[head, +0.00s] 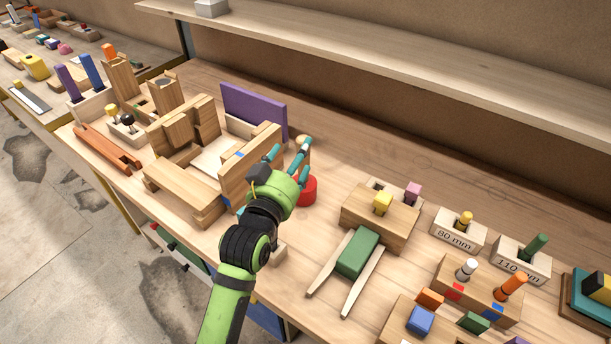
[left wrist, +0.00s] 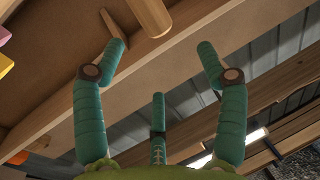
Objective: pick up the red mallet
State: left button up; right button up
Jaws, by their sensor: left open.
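A red round block (head: 308,188), which looks like the mallet's head, sits on the workbench just right of my left gripper and is partly hidden by it. A pale wooden tip (head: 301,139) shows by the fingers and may be the end of its handle. My left gripper (head: 289,150) is open, its teal fingers pointing away over the bench. In the left wrist view, the fingers (left wrist: 158,60) are spread with nothing between them. A round wooden rod (left wrist: 149,14) shows beyond them at the top, possibly the handle. My right gripper is not in view.
A wooden fixture with upright blocks (head: 250,165) stands close left of the gripper, with a purple board (head: 254,110) behind. A wooden block with a yellow piece (head: 380,215) and a green-seated frame (head: 357,253) are to the right. A shelf (head: 400,62) runs above the back.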

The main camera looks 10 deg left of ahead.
pick_arm(q)
jog(key=w+f, duration=0.1)
jog(key=w, duration=0.1)
jog(key=w+f+p, duration=0.1)
jog(key=w+f, duration=0.1)
jog(key=w+d+f, duration=0.1)
jog(key=w, duration=0.2)
jog(key=shift+f+p, duration=0.25)
jog(key=shift+p, duration=0.05)
jog(key=shift+w, duration=0.35)
jog(key=shift+s, duration=0.1)
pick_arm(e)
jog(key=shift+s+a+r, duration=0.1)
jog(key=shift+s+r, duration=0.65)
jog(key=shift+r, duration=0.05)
pick_arm(q)
jog(key=c, duration=1.4)
grip_shut()
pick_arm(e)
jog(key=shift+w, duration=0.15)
